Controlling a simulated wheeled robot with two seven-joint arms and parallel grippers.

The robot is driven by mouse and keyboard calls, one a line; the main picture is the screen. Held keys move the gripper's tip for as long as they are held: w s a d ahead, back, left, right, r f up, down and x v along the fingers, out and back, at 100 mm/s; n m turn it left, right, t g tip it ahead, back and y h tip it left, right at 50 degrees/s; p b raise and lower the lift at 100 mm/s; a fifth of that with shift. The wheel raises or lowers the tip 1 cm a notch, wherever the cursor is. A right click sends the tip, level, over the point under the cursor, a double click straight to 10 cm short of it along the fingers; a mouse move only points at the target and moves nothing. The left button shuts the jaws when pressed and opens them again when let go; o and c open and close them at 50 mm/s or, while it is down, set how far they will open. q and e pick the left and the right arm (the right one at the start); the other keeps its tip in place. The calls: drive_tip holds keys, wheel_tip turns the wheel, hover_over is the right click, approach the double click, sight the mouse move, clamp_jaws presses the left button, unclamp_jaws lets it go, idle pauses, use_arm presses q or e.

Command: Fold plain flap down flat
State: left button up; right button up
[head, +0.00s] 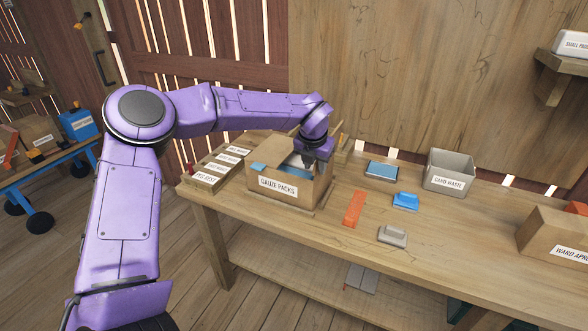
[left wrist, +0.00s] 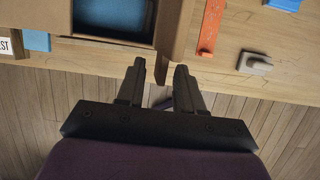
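A cardboard box labelled GAUZE PACKS (head: 277,187) stands open on the workbench, with blue packs (head: 292,172) inside. In the left wrist view, a plain brown flap (left wrist: 175,35) runs along the box's right side. My left gripper (head: 318,163) points down at the box's right side in the head view. In the left wrist view its two fingers (left wrist: 160,68) are apart, with the flap's near end between or just beyond them. I cannot tell whether they touch it. The gripper hides part of the box's right side in the head view. My right gripper is not in view.
An orange strip (head: 354,209), a grey block (head: 393,236), a blue block (head: 406,201) and a blue-topped pack (head: 382,170) lie right of the box. Farther right are a grey bin (head: 448,173) and another carton (head: 553,236). A labelled rack (head: 215,170) stands left.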

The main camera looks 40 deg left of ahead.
use_arm(q)
drive_tip(key=shift+f+b, duration=0.5)
drive_tip(key=shift+f, duration=0.2)
idle(0.6)
idle(0.5)
